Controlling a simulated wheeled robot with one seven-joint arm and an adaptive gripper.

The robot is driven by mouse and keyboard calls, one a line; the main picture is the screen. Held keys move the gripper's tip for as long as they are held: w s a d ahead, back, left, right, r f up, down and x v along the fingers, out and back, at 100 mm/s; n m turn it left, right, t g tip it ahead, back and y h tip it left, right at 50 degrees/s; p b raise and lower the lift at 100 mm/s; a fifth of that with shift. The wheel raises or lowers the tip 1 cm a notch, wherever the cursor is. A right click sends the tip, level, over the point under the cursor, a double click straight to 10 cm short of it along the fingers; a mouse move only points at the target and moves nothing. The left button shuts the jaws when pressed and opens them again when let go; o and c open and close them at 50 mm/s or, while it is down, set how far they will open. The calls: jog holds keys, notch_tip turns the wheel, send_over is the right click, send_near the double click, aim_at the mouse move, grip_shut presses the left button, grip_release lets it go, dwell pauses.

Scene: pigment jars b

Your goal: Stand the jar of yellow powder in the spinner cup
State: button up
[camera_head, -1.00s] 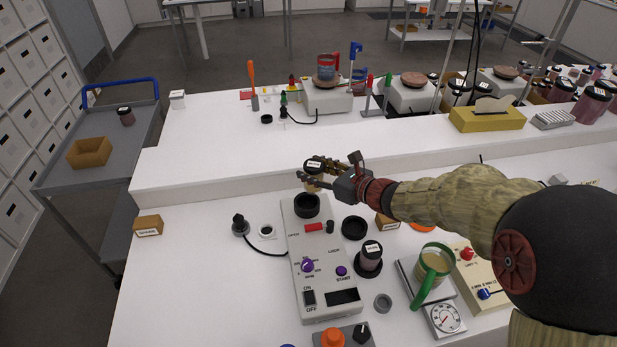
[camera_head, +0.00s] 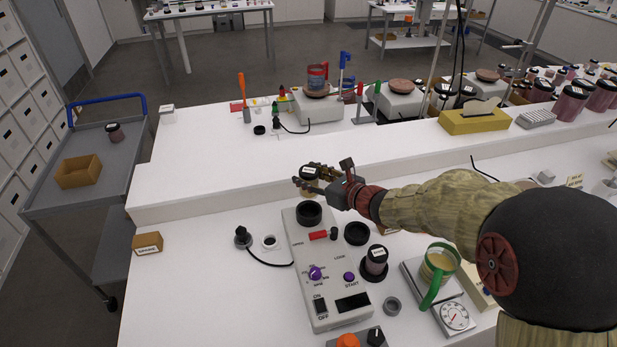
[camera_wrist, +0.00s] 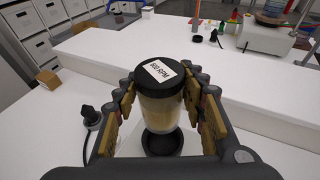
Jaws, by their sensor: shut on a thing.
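The jar of yellow powder (camera_wrist: 162,102) has a black lid with a white label and stands upright between the fingers of my gripper (camera_wrist: 163,108), which is shut on it. In the head view my gripper (camera_head: 318,184) holds the jar (camera_head: 310,174) at the far end of the grey spinner machine. The black spinner cup (camera_head: 308,213) sits at that end of the machine. In the wrist view the dark round cup (camera_wrist: 163,142) shows below the jar. The jar appears to be above the cup; the gap is hard to judge.
A black ring-shaped holder (camera_head: 356,233) and a dark jar (camera_head: 376,260) stand right of the machine. A green-handled mug (camera_head: 438,266) stands on a scale. A black-topped plug with a cable (camera_head: 243,238) lies left. A raised white ledge runs behind.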

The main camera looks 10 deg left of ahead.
jog(key=shift+f+b, duration=2.7)
jog(key=shift+f, duration=0.2)
jog(key=shift+f+b, duration=2.15)
jog(key=shift+b, duration=0.35)
jog(key=o, duration=1.2)
jog(key=shift+o, duration=0.5)
jog(key=v, duration=1.2)
jog(key=shift+r, duration=0.1)
jog(key=shift+s, duration=0.1)
